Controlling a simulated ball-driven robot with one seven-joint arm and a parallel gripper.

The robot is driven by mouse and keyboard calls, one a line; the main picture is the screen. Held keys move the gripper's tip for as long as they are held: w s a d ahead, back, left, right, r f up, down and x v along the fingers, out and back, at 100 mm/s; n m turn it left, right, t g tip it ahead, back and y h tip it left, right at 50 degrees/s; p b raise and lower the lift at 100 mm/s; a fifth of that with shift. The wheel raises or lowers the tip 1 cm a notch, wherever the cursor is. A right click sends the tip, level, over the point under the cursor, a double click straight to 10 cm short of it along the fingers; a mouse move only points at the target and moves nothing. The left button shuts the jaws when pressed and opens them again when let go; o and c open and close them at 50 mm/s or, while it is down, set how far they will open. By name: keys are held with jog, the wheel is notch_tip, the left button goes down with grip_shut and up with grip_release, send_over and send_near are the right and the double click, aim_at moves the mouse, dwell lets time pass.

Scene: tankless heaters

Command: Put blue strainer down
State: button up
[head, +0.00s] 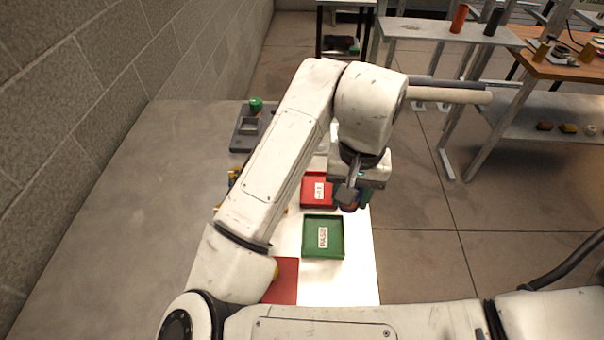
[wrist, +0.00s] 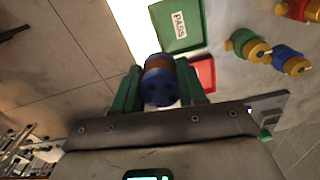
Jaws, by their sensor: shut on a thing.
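The blue strainer (wrist: 159,82), a blue cylinder with a brown band, sits between the green fingers of my gripper (wrist: 158,92) in the wrist view. My gripper is shut on it. In the head view my gripper (head: 353,197) hangs near the right edge of the white work surface, beside the red tray, and the strainer is mostly hidden by the wrist. The green tray (head: 323,253), labelled PASS, lies in front of the red tray (head: 318,204). The green tray looks empty and also shows in the wrist view (wrist: 188,40).
Green, blue and red valve-like parts with yellow ends stand together in the wrist view (wrist: 290,58); my arm mostly hides them in the head view. A red mat (head: 285,282) lies at the front. A grey fixture (head: 243,138) stands at the back. A block wall runs along the left.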

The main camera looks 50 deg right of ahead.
jog(key=w+d+f, duration=0.4)
jog(key=w, duration=0.3)
send_over(319, 190)
jog(key=f, duration=0.3)
jog(key=s+f, duration=0.1)
jog(key=shift+a+f, duration=0.25)
jog(key=shift+a, duration=0.05)
jog(key=shift+w+d+f, duration=0.15)
jog(key=shift+w+f, duration=0.2)
jog(key=shift+f, duration=0.1)
jog(key=shift+w+d+f+p, duration=0.1)
jog(key=shift+f+p, duration=0.55)
jog(key=shift+f, duration=1.1)
jog(key=shift+f, duration=0.15)
jog(key=o, duration=0.8)
notch_tip(319, 190, up, 12)
jog(key=b, duration=0.1)
jog(key=shift+r, duration=0.2)
